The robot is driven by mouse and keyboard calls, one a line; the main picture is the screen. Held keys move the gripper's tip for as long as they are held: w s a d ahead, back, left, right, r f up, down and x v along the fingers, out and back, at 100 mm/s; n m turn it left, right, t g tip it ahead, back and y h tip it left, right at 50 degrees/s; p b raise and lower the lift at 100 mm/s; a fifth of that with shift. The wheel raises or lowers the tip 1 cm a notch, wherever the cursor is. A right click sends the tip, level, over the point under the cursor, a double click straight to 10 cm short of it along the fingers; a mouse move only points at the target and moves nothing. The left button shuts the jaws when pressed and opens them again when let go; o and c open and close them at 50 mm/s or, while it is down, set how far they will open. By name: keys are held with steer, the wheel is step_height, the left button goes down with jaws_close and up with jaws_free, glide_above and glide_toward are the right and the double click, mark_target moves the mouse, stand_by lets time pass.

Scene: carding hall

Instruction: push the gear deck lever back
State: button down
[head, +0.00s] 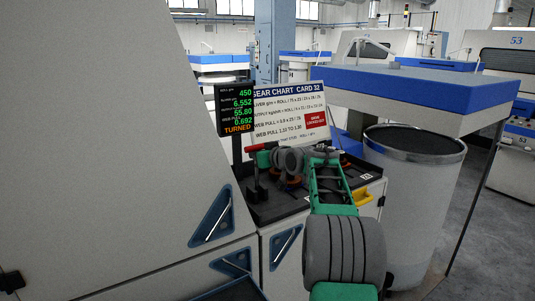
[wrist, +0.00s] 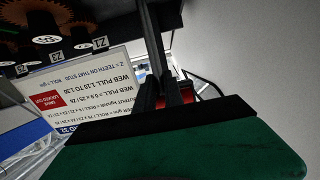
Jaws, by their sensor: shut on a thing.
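The gear deck lever (head: 257,178) is a dark upright post with a red handle (head: 254,148) at its top, at the left front of the black gear deck (head: 285,207). My gripper (head: 268,148) reaches it from the right and is shut on the red handle. In the wrist view, red parts of the handle (wrist: 188,97) show beside the dark fingers of my gripper (wrist: 166,93). The fingers and my wrist hide part of the handle. Several brown gears (wrist: 82,34) with number tags show in the wrist view; my arm mostly hides them in the head view.
A display (head: 236,110) reading "TURNED" and a gear chart (head: 290,108) with a red "drive locked out" label stand behind the deck. A large grey can (head: 405,190) stands to the right. A big grey machine panel (head: 100,150) fills the left.

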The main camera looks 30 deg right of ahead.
mark_target(252, 147)
steer(key=shift+w+a+r, duration=0.15)
steer(key=shift+w+r, duration=0.15)
steer(key=shift+r, duration=0.25)
steer(key=shift+w+a+r, duration=0.1)
steer(key=shift+w+r, duration=0.2)
steer(key=shift+r, duration=0.25)
steer(key=shift+x, duration=0.8)
steer(key=shift+w+r, duration=0.1)
steer(key=c, duration=0.9)
jaws_free()
steer(key=shift+w+d, duration=0.2)
steer(key=shift+w, duration=0.05)
steer(key=o, duration=0.9)
steer(key=shift+w+f, duration=0.1)
steer(key=shift+f, duration=0.2)
steer(key=shift+s+b, duration=0.35)
steer(key=shift+s, duration=0.05)
steer(key=s+b, duration=0.2)
steer(key=s, duration=0.5)
steer(key=shift+d, duration=0.5)
steer(key=shift+r, duration=0.15)
